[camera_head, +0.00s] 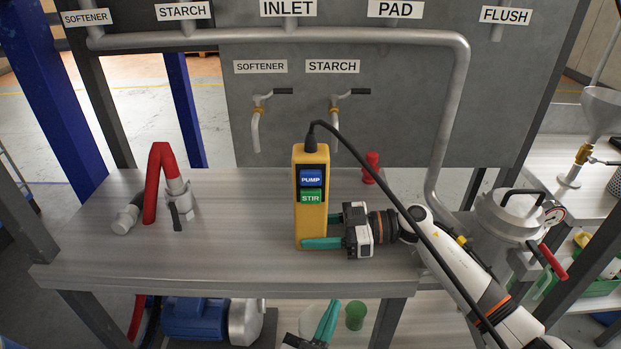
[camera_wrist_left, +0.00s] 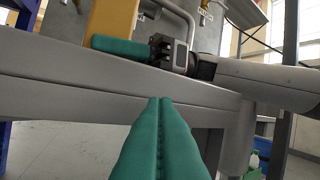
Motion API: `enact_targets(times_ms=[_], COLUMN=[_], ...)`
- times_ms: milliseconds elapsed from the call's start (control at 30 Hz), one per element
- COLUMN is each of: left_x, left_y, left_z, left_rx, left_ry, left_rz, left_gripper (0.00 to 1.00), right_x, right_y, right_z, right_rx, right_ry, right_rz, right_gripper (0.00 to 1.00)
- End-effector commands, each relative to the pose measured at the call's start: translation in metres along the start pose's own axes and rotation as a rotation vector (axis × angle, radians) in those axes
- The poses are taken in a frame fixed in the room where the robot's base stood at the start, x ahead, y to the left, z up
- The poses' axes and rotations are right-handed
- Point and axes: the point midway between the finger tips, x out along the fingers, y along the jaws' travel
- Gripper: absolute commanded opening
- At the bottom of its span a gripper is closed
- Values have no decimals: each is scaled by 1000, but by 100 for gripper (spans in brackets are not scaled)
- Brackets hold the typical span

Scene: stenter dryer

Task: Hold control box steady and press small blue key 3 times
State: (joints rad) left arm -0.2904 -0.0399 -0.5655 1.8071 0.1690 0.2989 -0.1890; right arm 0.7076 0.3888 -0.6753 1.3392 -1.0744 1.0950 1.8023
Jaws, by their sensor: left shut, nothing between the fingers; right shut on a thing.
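The yellow control box (camera_head: 311,222) stands upright on the grey bench, with a black cable from its top. Its face carries a blue key (camera_head: 311,178) marked PUMP above a green key (camera_head: 312,196) marked STIR. My right gripper (camera_head: 322,231) comes in from the right, shut on the lower part of the box. My left gripper (camera_head: 328,319) is shut and empty, low in front of the bench edge and apart from the box. In the left wrist view its closed green fingertips (camera_wrist_left: 160,101) show below the bench edge; the box (camera_wrist_left: 112,19) is partly visible, its keys out of view.
A red hose (camera_head: 152,185) with grey fittings lies at left; a red knob-like piece (camera_head: 371,167) stands behind the box. The black cable crosses over my right arm. A metal pot (camera_head: 508,218) stands at right.

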Motion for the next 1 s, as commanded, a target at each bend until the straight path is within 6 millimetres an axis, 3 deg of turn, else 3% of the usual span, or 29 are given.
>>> enact_targets(times_ms=[33,200,300,433,600,1000], left_x=[7,21,22,21,18,17], left_y=[-3,-11,-13,-15,-15,-15], left_z=[26,108,150,191,217,221], left_rx=[-11,-44,-65,-84,-97,-98], left_ry=[-58,-234,-321,-407,-462,-470], left_rz=[-2,-11,-15,-20,-23,-24], left_gripper=[0,0,0,0,0,0], right_x=[0,0,0,0,0,0], right_y=[0,0,0,0,0,0], right_z=[0,0,0,0,0,0], right_rx=[0,0,0,0,0,0], right_ry=[0,0,0,0,0,0], right_rz=[0,0,0,0,0,0], right_gripper=[34,34,34,34,34,34])
